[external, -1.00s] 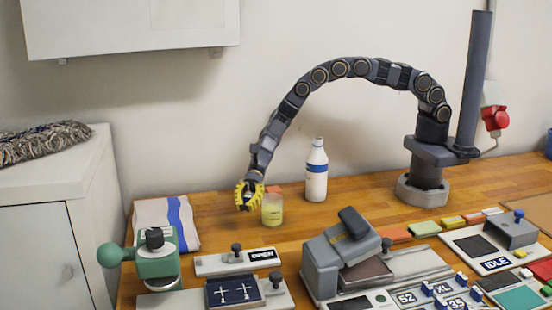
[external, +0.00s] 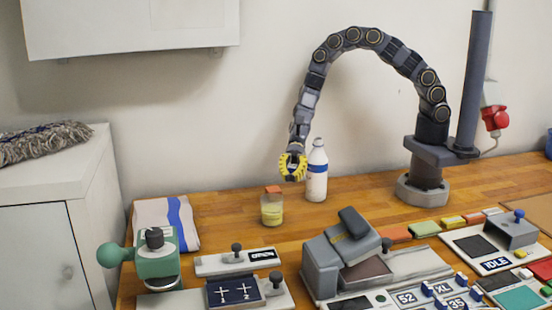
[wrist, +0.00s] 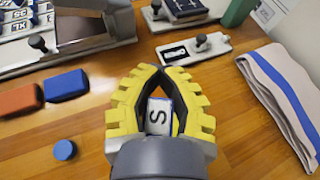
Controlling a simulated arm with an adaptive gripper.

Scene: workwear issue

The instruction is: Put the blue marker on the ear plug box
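In the wrist view my gripper (wrist: 160,78) closes around a small white block with a dark S (wrist: 159,117) and a bluish edge. A glass of yellow pieces (external: 272,211) stands below left of my gripper. No label shows which thing is the ear plug box or blue marker.
The white bottle (external: 317,182) stands close to my gripper. A grey press (external: 335,265) stands front centre, a green press (external: 155,258) front left. A folded striped towel (external: 165,224) lies at left. Numbered blocks (external: 430,298) fill the front right.

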